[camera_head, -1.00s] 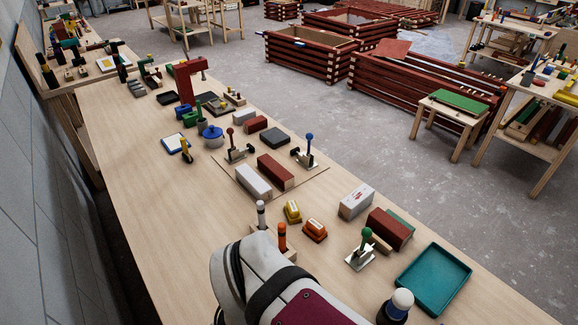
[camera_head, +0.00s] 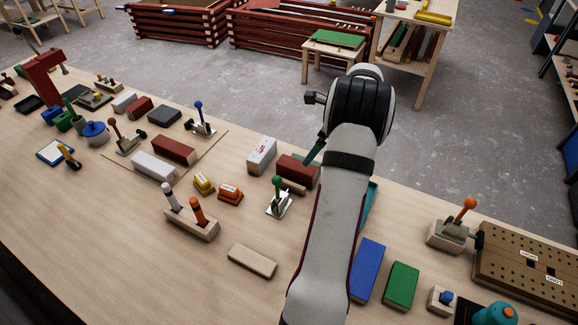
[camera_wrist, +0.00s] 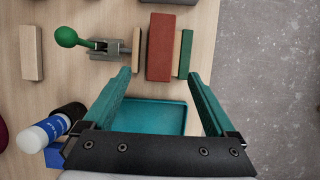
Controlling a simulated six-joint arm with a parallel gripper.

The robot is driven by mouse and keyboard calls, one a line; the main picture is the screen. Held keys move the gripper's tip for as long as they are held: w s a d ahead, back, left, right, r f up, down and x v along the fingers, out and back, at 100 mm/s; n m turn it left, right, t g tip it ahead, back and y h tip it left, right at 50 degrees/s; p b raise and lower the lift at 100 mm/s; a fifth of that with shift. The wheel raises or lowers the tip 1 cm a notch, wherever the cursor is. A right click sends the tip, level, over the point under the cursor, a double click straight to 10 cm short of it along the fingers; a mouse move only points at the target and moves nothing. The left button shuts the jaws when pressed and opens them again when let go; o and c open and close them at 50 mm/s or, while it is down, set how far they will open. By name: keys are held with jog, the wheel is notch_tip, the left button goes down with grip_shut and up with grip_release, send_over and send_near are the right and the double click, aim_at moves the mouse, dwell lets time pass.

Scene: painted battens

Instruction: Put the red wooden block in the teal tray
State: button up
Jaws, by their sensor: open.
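A red wooden block (camera_wrist: 160,46) lies ahead of my gripper in the wrist view, between a thin wooden strip and a green strip. It also shows in the head view (camera_head: 298,169), partly hidden by my arm. My gripper (camera_wrist: 159,73) is open and empty, its teal fingers spread wide, with the block beyond the fingertips. The teal tray (camera_wrist: 152,117) shows between the fingers, its near part hidden by the gripper body. In the head view only a sliver of the tray (camera_head: 370,205) shows beside my arm. Another red block (camera_head: 174,150) lies further left.
A green-knobbed clamp (camera_wrist: 103,46) stands left of the red block, and a white block (camera_head: 262,154) lies close to it. A blue block (camera_head: 367,270) and green block (camera_head: 401,287) lie right of my arm. The table's far edge runs just beyond the red block.

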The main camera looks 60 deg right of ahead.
aim_at(301, 166)
jog(key=x, duration=0.9)
jog(key=shift+w+f, duration=0.1)
jog(key=shift+w, duration=0.05)
grip_shut()
